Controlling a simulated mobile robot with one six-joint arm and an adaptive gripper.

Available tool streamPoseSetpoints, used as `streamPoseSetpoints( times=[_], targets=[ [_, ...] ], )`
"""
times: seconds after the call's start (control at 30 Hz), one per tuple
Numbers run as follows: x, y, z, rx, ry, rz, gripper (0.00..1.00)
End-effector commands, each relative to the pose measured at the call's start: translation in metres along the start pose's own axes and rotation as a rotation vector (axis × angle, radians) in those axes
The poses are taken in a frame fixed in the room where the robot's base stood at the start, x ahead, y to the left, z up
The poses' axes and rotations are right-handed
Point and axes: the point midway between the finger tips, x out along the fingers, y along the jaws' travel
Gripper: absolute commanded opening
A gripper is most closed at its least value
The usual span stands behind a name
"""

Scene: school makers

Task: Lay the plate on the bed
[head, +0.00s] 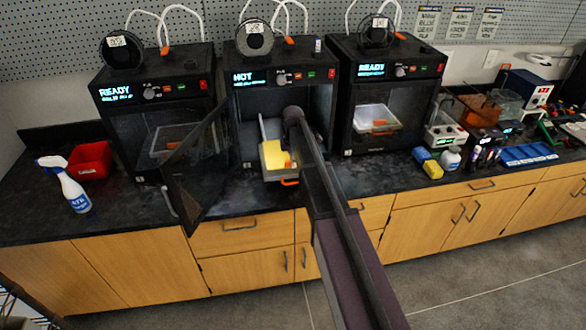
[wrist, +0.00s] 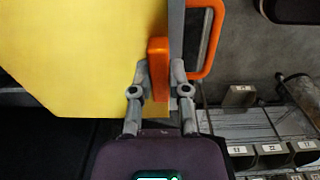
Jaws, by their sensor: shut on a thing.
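The yellow plate (head: 271,153) is at the open front of the middle printer (head: 285,78), whose screen reads HOT. In the wrist view the plate (wrist: 80,60) fills the upper left, with an orange tab (wrist: 158,52) at its edge. My gripper (wrist: 158,88) is shut on that tab. In the head view my arm hides most of the gripper. The grey bed (head: 263,132) shows around the plate, with an orange loop handle (head: 290,182) at its front. The loop (wrist: 207,38) also shows in the wrist view. The plate overlaps the bed; I cannot tell whether it touches it.
The middle printer's dark door (head: 196,165) stands open to the left. Closed printers stand on the left (head: 158,100) and right (head: 388,90). A spray bottle (head: 68,186) and a red bin (head: 90,160) are at the left. Yellow and blue blocks (head: 427,163) lie to the right.

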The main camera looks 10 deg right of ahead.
Motion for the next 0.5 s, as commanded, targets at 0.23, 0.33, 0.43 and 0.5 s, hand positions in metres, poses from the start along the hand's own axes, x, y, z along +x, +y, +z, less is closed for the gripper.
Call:
streamPoseSetpoints(
  times=[0.23,0.33,0.43,0.5],
  targets=[
    [0.0158,-0.0002,0.0005,0.000,0.000,0.000,0.00],
    [0.0157,-0.0001,0.0007,0.000,0.000,0.000,0.00],
    [0.0151,-0.0002,0.0012,0.001,0.000,0.000,0.00],
    [0.0151,-0.0002,0.0014,0.002,0.000,0.000,0.00]
  ],
)
